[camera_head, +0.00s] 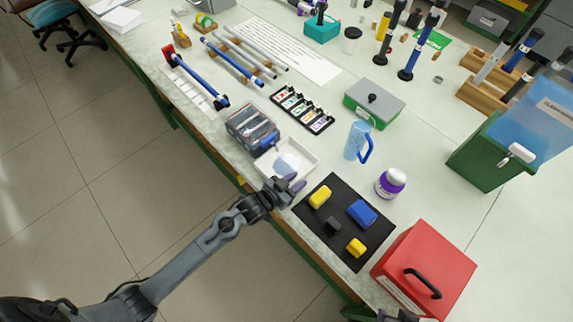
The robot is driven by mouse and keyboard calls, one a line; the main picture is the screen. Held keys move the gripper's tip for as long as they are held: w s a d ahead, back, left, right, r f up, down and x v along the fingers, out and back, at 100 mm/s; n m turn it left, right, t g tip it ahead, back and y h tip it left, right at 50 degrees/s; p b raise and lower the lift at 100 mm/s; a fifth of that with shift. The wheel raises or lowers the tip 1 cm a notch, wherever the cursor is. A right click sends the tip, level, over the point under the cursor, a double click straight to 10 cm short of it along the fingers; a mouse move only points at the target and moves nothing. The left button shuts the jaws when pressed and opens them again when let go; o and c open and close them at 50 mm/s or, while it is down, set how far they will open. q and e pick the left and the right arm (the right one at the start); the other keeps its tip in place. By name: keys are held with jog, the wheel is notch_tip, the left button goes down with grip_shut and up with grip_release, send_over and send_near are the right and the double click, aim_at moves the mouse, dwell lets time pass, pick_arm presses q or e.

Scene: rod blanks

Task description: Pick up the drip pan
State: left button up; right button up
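The drip pan looks to be the white shallow tray (309,151) near the table's front edge, with a pale bluish patch inside. It lies flat on the table. The wrist hides part of the pan's near rim. I cannot tell whether a finger touches the rim. A dark part of my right gripper (398,316) shows at the bottom edge, beside the red box; its fingers are not clear.
A grey, clear-lidded case (252,127) sits close to the pan's left. A black mat (331,238) with yellow, blue and black blocks lies to its right. A blue mug (357,141), a purple-white jar (391,183) and a red box (424,268) stand further right.

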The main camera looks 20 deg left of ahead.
pick_arm(q)
grip_shut()
jog(key=shift+r, duration=0.2)
dwell(0.3)
